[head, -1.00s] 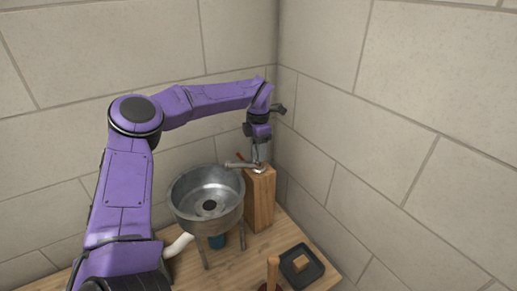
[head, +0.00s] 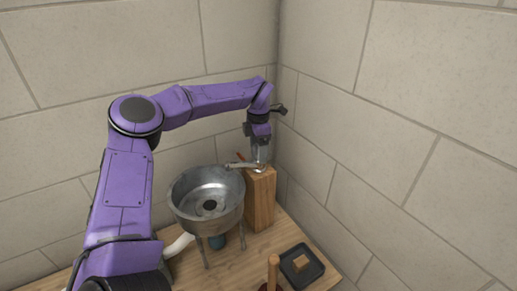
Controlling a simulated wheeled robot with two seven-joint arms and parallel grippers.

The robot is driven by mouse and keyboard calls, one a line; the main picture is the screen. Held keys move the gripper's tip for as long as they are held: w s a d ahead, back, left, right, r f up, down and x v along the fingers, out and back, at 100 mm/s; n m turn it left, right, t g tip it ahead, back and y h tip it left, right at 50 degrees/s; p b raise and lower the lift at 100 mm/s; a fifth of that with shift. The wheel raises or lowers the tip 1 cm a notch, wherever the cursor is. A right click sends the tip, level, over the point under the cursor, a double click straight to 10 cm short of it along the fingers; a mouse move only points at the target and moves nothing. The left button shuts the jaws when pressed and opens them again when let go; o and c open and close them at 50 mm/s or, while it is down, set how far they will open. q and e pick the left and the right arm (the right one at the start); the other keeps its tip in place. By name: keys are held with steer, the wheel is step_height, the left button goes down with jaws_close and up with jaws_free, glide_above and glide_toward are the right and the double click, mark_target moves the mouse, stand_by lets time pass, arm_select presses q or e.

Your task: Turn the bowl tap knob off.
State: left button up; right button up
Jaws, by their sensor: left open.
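The metal bowl (head: 188,205) stands on thin legs on the wooden table, with a dark drain in its middle. The tap spout (head: 238,165) reaches left over the bowl's rim from the top of a wooden block (head: 260,200). A small red piece (head: 240,157), perhaps part of the tap knob, shows just above the spout. My left gripper (head: 260,158) points down over the block's top at the tap, open. Its fingers hide most of the knob, and I cannot tell whether they touch it. My right gripper is not in view.
A black tray (head: 317,271) with a tan block (head: 301,263) lies on the table (head: 235,270) at the front right. A plunger with a wooden handle (head: 273,272) stands left of it. A white pipe (head: 178,245) runs beside the bowl. Block walls close the corner behind and right.

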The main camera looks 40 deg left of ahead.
arm_select(q)
steer(key=shift+r, duration=0.3)
step_height(320, 180, up, 9)
steer(key=shift+f+b, duration=0.1)
steer(key=shift+b, duration=0.95)
steer(key=shift+r, duration=0.55)
